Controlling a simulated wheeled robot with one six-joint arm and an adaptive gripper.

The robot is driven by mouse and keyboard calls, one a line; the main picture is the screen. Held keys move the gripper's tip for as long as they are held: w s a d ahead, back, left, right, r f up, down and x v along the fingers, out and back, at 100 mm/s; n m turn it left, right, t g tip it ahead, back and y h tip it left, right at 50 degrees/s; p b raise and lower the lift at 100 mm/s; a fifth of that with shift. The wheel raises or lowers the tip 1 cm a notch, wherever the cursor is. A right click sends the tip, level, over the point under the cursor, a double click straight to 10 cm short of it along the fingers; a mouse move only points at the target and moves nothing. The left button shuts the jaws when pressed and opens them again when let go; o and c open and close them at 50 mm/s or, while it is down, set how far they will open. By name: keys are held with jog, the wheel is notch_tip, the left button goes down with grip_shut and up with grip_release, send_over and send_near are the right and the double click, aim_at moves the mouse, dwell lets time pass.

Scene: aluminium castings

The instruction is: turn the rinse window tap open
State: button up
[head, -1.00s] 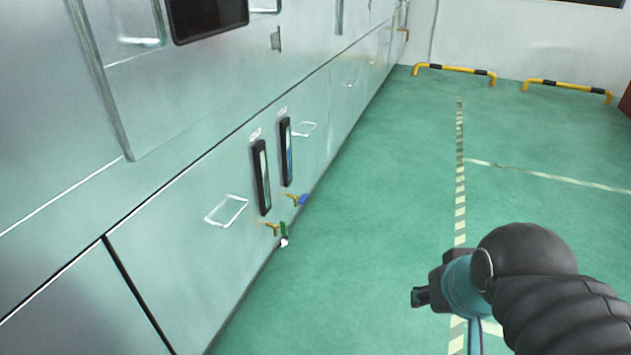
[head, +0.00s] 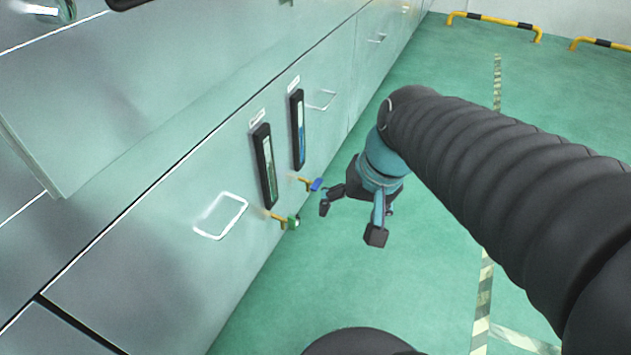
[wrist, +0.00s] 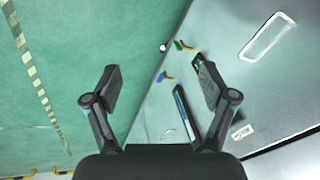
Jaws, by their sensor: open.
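Two small brass taps stick out low on the grey cabinet wall. One has a green handle (head: 293,222), the other, farther along, a blue handle (head: 316,184). Each sits below a dark upright window strip; the labels are too small to read, so I cannot tell which is the rinse window. My gripper (head: 350,221) is open and empty, out from the wall to the right of both taps, touching neither. In the wrist view, the green handle (wrist: 180,45) and blue handle (wrist: 166,77) show between the spread fingers, beyond them, nearer the right finger.
The green-filled window (head: 265,168) and blue-filled window (head: 298,132) are on the wall above the taps. A pale wire handle (head: 221,216) stands left of them. Green floor (head: 430,260) is open to the right. Yellow-black barriers (head: 495,24) stand far back.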

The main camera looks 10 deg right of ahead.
jog(key=w+f+m+g+y+b, duration=0.1)
jog(key=w+f+m+y, duration=0.45)
jog(key=w, duration=0.35)
jog(key=w+f+m+g+y, duration=0.1)
jog(key=w+f+m+y, duration=0.35)
jog(key=w+f, duration=0.35)
jog(key=m+t+y, duration=0.3)
jog(key=m+t, duration=0.7)
jog(key=m, duration=0.2)
send_near(320, 185)
jog(key=b+x, duration=0.1)
jog(key=x, duration=0.8)
jog(key=shift+w+a+r, duration=0.1)
jog(key=shift+w+a, duration=0.15)
jog(key=shift+a, duration=0.05)
jog(key=c, duration=1.2)
